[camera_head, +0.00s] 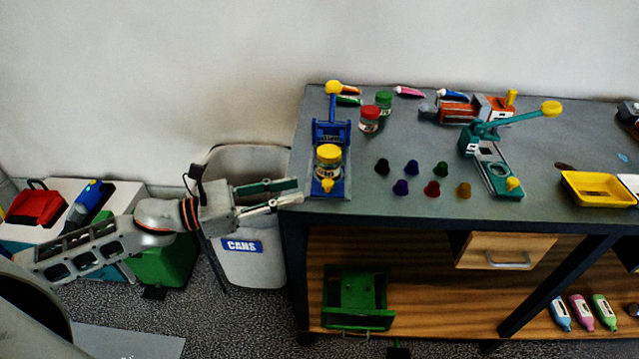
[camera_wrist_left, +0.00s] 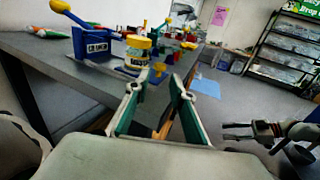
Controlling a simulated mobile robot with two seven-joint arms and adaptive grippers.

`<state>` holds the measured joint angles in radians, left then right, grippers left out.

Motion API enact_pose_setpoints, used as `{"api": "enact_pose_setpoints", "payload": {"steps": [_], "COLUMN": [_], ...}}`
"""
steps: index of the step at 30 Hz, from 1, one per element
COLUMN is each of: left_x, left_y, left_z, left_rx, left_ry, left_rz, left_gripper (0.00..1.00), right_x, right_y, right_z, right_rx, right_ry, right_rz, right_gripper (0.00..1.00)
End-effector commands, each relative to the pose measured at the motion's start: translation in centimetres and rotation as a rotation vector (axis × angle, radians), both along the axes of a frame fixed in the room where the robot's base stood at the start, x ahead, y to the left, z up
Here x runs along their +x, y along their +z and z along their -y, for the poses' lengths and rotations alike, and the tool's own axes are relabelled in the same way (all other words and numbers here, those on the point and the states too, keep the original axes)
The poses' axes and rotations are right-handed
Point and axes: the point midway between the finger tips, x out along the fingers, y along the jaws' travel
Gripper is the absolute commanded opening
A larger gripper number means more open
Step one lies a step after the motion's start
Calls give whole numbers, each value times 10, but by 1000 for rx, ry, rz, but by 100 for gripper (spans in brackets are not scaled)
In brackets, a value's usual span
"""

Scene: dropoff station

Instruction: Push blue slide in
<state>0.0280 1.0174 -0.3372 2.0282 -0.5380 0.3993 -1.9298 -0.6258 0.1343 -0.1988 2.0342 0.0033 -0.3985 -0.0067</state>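The blue press (camera_head: 331,132) stands at the left end of the table, with a yellow ball on its upright lever. Its blue slide (camera_head: 322,190) sticks out toward the table's front edge, with a yellow knob (camera_head: 327,185). A jar with a yellow lid (camera_head: 327,158) stands on the slide; it also shows in the left wrist view (camera_wrist_left: 137,52). My left gripper (camera_head: 299,190) is open and empty, just left of the slide at the table's corner. In the left wrist view the knob (camera_wrist_left: 158,68) appears just beyond the fingertips. My right gripper (camera_wrist_left: 226,131) looks open and empty.
A teal press (camera_head: 487,160) stands to the right, with several small coloured cups (camera_head: 432,188) between. Red-lidded (camera_head: 369,119) and green-lidded (camera_head: 383,104) jars stand behind. A grey cans bin (camera_head: 250,270) is below my left gripper. A yellow tray (camera_head: 598,189) sits at right.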

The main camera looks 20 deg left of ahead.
Motion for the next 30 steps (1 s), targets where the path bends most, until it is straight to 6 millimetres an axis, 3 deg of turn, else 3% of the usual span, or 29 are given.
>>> {"api": "enact_pose_setpoints", "payload": {"steps": [15,29,30], "left_x": [36,40,40], "left_y": [2,0,0], "left_z": [44,51,50], "left_rx": [-2,-1,-1], "left_ry": [0,0,0], "left_rz": [1,-1,-1], "left_gripper": [23,23,13], "right_x": [1,-1,-1], "right_y": [5,3,3], "right_z": [1,3,2], "right_rx": [1,0,0], "right_ry": [0,1,1], "right_rz": [2,-2,-2], "right_gripper": [40,40,40]}}
